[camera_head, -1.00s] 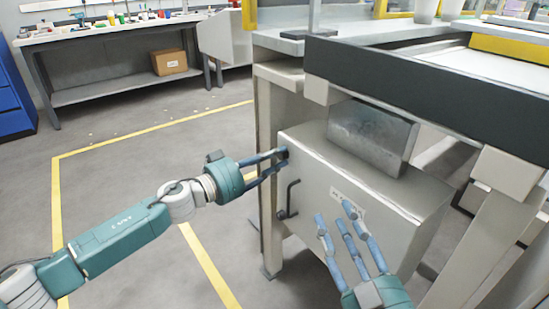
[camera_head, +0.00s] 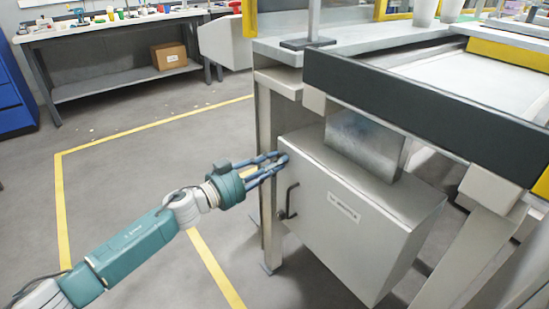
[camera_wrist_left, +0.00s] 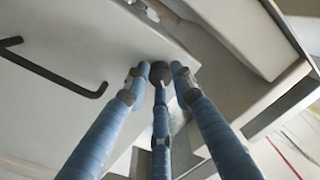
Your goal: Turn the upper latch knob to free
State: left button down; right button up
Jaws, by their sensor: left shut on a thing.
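The upper latch knob (camera_wrist_left: 160,72) is a small dark round knob near the top edge of the grey cabinet door (camera_head: 338,235). My left gripper (camera_head: 282,158) reaches it from the left. In the left wrist view its three blue fingers (camera_wrist_left: 158,85) are shut around the knob. In the head view the fingertips cover most of the knob, so its turn angle cannot be read. My right gripper is not in the head view.
A dark bent handle (camera_head: 291,200) sticks out of the door below the knob; it also shows in the left wrist view (camera_wrist_left: 60,75). A bench with a dark front edge (camera_head: 420,115) overhangs the cabinet. Floor to the left is clear.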

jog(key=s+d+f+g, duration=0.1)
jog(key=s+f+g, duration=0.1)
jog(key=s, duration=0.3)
pick_arm(q)
jog(key=shift+m+h, duration=0.3)
jog(key=shift+m, duration=5.4)
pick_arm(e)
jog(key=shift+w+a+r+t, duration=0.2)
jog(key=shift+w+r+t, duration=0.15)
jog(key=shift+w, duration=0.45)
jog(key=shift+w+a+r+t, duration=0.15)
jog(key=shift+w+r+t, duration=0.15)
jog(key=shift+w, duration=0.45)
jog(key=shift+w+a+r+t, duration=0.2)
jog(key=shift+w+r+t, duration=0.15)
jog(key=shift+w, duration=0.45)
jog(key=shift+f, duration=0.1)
pick_arm(q)
jog(key=c, duration=1.5)
grip_release()
jog(key=shift+o, duration=0.2)
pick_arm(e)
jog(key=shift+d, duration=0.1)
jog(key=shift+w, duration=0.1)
